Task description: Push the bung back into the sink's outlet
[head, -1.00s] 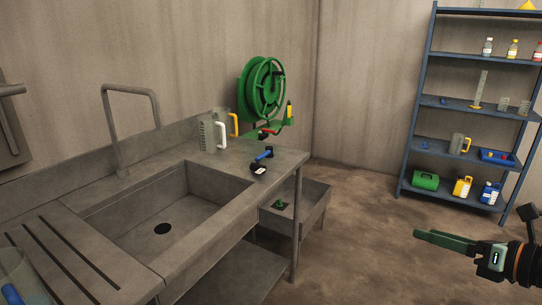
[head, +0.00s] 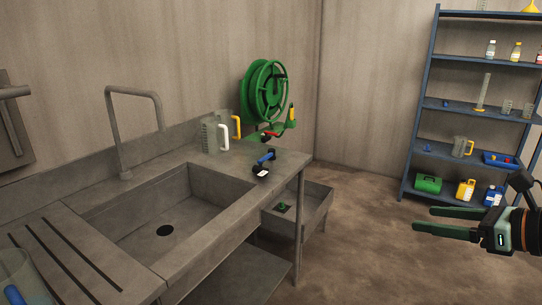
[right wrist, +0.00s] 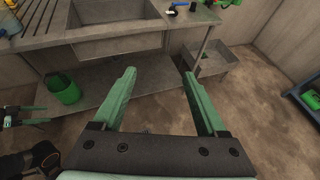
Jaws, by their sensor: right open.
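The grey sink (head: 190,207) is set in the metal counter at the left of the head view. A round dark spot (head: 164,230) on its floor marks the outlet; I cannot tell whether it is an open hole or a dark bung. I cannot surely pick out a separate bung. My right gripper (head: 423,218) is open and empty, over the floor well right of the sink. Its open fingers also show in the right wrist view (right wrist: 159,73). My left gripper (right wrist: 24,115) shows at that view's left edge, with fingers apart and nothing seen between them.
A tap (head: 120,130) arches behind the sink. A low trough (head: 310,204) sits beyond. A green bucket (right wrist: 63,89) stands on the undershelf. Floor right is clear.

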